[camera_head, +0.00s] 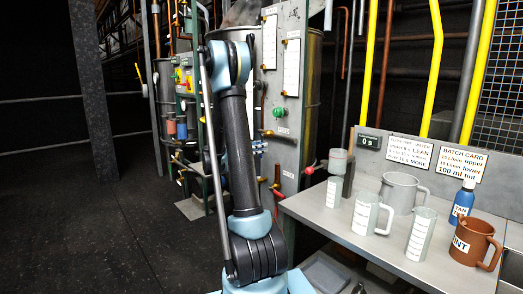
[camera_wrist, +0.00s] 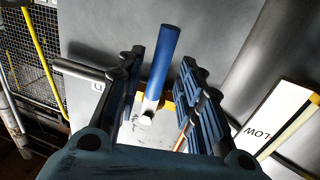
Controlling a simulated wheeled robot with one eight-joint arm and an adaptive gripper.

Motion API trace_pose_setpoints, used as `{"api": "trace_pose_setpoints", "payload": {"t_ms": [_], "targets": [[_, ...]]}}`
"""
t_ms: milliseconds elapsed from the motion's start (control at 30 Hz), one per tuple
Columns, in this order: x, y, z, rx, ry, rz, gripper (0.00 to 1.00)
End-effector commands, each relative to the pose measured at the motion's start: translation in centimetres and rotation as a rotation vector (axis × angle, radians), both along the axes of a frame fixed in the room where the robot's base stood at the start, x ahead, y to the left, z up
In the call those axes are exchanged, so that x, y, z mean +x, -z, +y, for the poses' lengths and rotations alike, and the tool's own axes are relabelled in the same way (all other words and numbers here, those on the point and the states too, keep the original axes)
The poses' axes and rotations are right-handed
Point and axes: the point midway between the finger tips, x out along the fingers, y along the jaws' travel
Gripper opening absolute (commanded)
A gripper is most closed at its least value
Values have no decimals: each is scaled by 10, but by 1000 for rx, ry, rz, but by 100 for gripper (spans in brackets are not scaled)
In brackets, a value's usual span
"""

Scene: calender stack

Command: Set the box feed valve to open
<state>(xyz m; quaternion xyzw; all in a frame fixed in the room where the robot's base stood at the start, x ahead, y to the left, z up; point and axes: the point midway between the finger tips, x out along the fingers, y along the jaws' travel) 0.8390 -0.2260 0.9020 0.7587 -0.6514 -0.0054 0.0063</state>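A blue lever handle (camera_wrist: 163,62) with a pale metal end stands out from a grey panel in the wrist view. No readable label names it as the box feed valve. My gripper (camera_wrist: 160,72) is open, with one ribbed finger on each side of the handle and a visible gap to both. A yellow part shows behind the handle, partly hidden by the right finger. In the head view my arm covers much of the panel. Small blue parts (camera_head: 259,147) show beside the arm; I cannot tell whether they are my gripper or the handle.
The grey panel (camera_head: 295,60) carries a green knob (camera_head: 279,113) and a red knob (camera_head: 309,170). A bench (camera_head: 335,227) at the right holds jugs, a brown mug (camera_head: 474,244) and a blue bottle (camera_head: 462,203). The dark floor at left is clear.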

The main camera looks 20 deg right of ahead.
Motion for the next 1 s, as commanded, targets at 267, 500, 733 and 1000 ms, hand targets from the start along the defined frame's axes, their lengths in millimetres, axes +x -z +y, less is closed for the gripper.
{"api": "trace_pose_setpoints", "payload": {"t_ms": [267,500,733,1000], "targets": [[1,0,-9,0,0,0,34],[1,0,-9,0,0,0,18],[1,0,-21,0,2,0,0],[-1,0,-20,-7,11,21,0]]}}
